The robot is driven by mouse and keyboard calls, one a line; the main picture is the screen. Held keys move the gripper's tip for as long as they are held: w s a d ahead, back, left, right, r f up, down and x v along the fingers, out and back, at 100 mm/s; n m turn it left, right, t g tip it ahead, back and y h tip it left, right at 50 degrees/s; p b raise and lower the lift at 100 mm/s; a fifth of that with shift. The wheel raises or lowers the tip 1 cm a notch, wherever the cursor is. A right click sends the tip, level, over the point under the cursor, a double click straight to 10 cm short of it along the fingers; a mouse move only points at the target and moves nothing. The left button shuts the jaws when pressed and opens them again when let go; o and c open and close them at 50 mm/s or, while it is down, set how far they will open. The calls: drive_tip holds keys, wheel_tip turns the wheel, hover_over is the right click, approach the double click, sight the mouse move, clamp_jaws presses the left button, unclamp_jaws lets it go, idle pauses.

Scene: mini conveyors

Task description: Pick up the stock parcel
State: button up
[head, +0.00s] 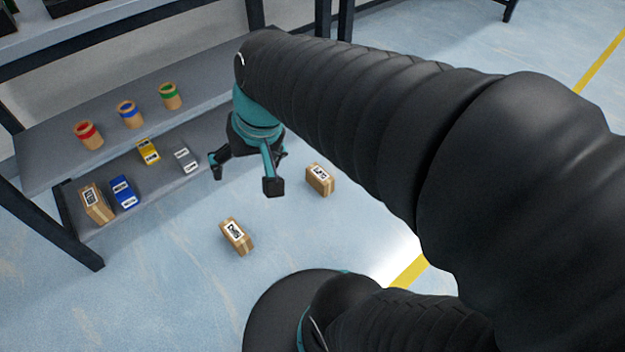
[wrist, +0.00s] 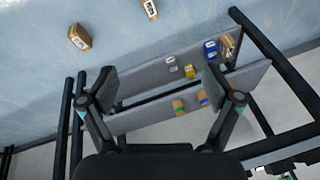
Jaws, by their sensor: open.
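Three brown cardboard parcels with white labels show in the head view. One parcel (head: 97,204) stands at the left end of the lower shelf; it is at the right in the wrist view (wrist: 228,46). A second parcel (head: 236,237) lies on the floor in front of the shelf, at the top edge of the wrist view (wrist: 150,8). A third parcel (head: 320,180) lies on the floor right of my gripper, at upper left in the wrist view (wrist: 80,38). I cannot tell which is the stock parcel. My gripper (head: 245,179) is open and empty, apart from all three.
The lower shelf (head: 165,193) also holds a blue box (head: 124,192), a yellow box (head: 148,151) and a grey box (head: 186,159). Red-, blue- and green-banded cups (head: 170,96) stand on the upper shelf (head: 50,148). Dark posts frame the rack. Floor around the two floor parcels is clear.

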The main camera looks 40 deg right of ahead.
drive_tip(key=w+d+f+m+y, duration=0.25)
drive_tip(key=w+f+m, duration=0.2)
drive_tip(key=w, duration=0.25)
drive_tip(key=w+d+f+m+y, duration=0.25)
drive_tip(key=w+f+m, duration=0.2)
drive_tip(key=w, duration=0.25)
drive_tip(key=w+d+f+m+t+y, duration=0.25)
drive_tip(key=w+d+f+m, duration=0.45)
drive_tip(key=d+f, duration=0.35)
drive_tip(key=w+d+f+m+t+h, duration=0.15)
drive_tip(key=d+f+m+t, duration=0.3)
drive_tip(key=d+f, duration=0.45)
drive_tip(key=m+t+h, duration=0.3)
drive_tip(key=m+h, duration=0.4)
drive_tip(key=m, duration=0.5)
approach(320, 173)
drive_tip(key=x, duration=0.4)
drive_tip(key=shift+w+a+f+b, duration=0.15)
drive_tip(key=shift+w+f+b, duration=0.1)
drive_tip(key=shift+b, duration=0.05)
drive_tip(key=shift+x, duration=2.7)
drive_tip(key=c, duration=1.4)
drive_tip(key=shift+c, duration=0.3)
drive_tip(key=shift+r, duration=0.2)
